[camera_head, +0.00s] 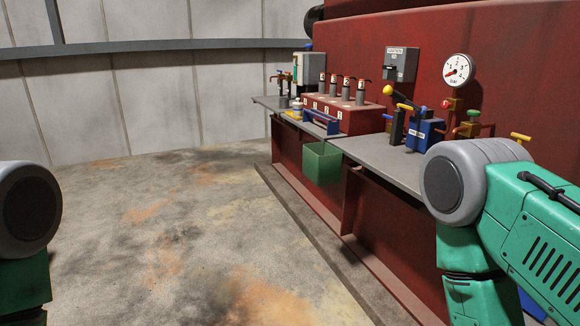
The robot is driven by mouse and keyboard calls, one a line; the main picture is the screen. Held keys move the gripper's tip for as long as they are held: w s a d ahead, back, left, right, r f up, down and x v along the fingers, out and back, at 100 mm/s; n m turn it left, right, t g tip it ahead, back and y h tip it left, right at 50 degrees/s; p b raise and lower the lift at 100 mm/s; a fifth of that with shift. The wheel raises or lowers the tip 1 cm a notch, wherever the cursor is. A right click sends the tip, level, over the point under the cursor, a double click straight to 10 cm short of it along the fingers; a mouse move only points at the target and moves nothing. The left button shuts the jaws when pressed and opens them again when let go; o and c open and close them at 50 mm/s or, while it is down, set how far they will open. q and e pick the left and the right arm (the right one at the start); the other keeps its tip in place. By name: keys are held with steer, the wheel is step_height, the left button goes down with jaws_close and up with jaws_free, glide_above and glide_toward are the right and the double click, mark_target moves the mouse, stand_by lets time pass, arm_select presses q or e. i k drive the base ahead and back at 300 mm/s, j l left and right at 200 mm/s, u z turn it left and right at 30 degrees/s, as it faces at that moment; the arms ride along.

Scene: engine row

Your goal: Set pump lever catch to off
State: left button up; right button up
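A lever with a yellow ball knob (388,90) rises, tilted to the left, from a black and blue unit on the grey shelf at the right. The blue block (425,133) carries a small white label too small to read. I cannot make out a separate catch or its setting. My green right arm stands in front of the shelf's near end and hides part of it. Part of my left arm shows at the left edge. Neither gripper shows in the head view.
A round pressure gauge (458,70) and a grey box (401,65) are on the red wall. Farther along the shelf (385,158) stands a red block (355,117) with several levers. A green bin (322,163) hangs at the shelf's front. The floor at left is clear.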

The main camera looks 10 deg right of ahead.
mark_target(400, 106)
steer(key=i+j+z, duration=0.2)
steer(key=i+z, duration=0.3)
steer(key=i+j+z, duration=0.95)
steer(key=i+j, duration=0.1)
steer(key=i, duration=0.05)
